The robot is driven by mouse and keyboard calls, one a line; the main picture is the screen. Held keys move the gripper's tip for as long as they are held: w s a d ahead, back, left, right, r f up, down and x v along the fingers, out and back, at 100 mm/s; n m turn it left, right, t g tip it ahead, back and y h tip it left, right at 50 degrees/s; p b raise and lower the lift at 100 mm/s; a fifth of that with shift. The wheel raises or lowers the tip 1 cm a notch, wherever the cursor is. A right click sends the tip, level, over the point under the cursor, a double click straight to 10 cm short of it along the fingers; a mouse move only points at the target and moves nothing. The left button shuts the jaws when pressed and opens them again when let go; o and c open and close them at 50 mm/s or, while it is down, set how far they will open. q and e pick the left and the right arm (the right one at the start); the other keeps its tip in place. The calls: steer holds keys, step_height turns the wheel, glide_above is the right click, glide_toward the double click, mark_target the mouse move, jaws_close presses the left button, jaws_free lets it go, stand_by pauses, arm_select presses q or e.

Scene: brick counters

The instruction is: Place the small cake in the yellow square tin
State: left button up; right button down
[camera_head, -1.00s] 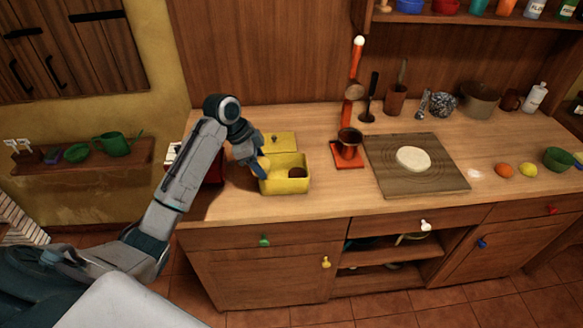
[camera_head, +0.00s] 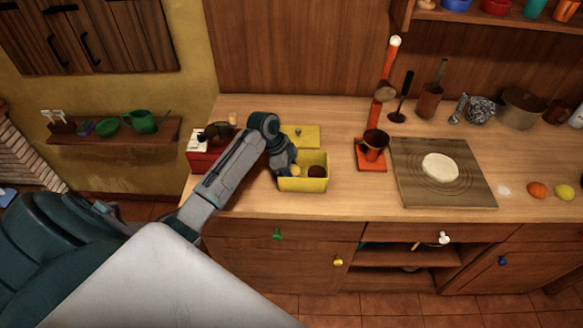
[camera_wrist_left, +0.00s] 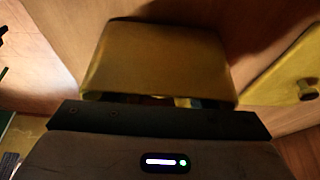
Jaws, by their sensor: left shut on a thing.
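The yellow square tin (camera_head: 303,186) stands open on the wooden counter. A dark brown round cake (camera_head: 316,172) sits inside it on the right. My left gripper (camera_head: 293,169) reaches over the tin's left side, shut on a small golden thing (camera_head: 296,171) that looks like the small cake. Whether this touches the tin's floor I cannot tell. In the left wrist view the yellow tin (camera_wrist_left: 155,60) fills the middle, and the fingertips and what they hold are mostly hidden. My right gripper is not in view.
The tin's yellow lid (camera_head: 301,136) lies behind it. A red box (camera_head: 205,158) stands to the left, partly behind my arm. An orange stand with a dark cup (camera_head: 374,142) and a board with dough (camera_head: 440,168) are to the right.

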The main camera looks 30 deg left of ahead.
arm_select(q)
steer(key=shift+s+f, duration=0.1)
steer(key=shift+f, duration=0.1)
steer(key=o, duration=0.7)
steer(key=shift+r, duration=0.1)
steer(key=shift+a+r, duration=0.1)
steer(key=shift+r, duration=0.1)
steer(key=shift+a+r+b, duration=0.15)
steer(key=shift+r+b, duration=0.2)
steer(key=shift+b, duration=0.05)
steer(key=shift+b+v, duration=1.8)
steer(key=shift+v, duration=3.7)
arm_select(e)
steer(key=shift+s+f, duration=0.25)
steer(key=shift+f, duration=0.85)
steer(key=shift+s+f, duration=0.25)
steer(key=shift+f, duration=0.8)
